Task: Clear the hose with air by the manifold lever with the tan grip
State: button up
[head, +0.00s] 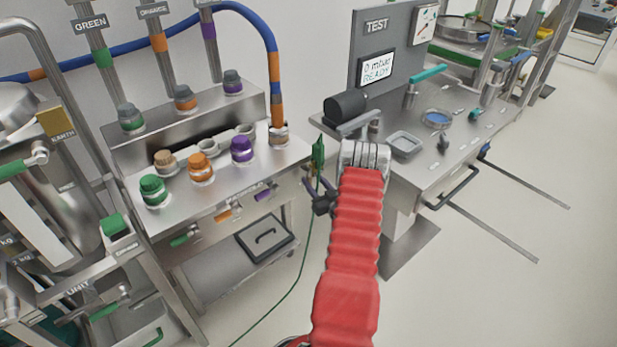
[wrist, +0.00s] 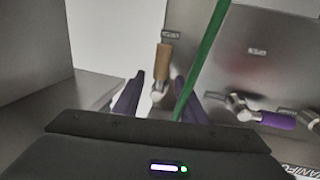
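The lever with the tan grip (wrist: 163,62) shows in the wrist view, its grip upward in the picture and its metal end lower. My gripper (wrist: 160,100) is open, with its two purple fingers apart on either side of the lever's lower end. I cannot tell how deep the lever lies between them; no contact shows. In the head view my gripper (head: 318,196) is at the right front end of the manifold (head: 235,205), and I cannot make out the tan grip there. A blue hose (head: 262,30) with orange bands comes down to the manifold's right end.
A green line (wrist: 205,60) crosses the wrist view close beside the tan grip. A purple-gripped lever (wrist: 278,120) is to its right. Orange (head: 223,215) and green (head: 183,239) levers line the manifold front. The test bench (head: 430,165), its display reading READY, stands right.

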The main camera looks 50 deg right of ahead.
aim_at(310, 178)
jog(key=shift+x, duration=1.85)
jog(key=shift+c, duration=0.3)
grip_shut()
jog(key=shift+a, duration=0.2)
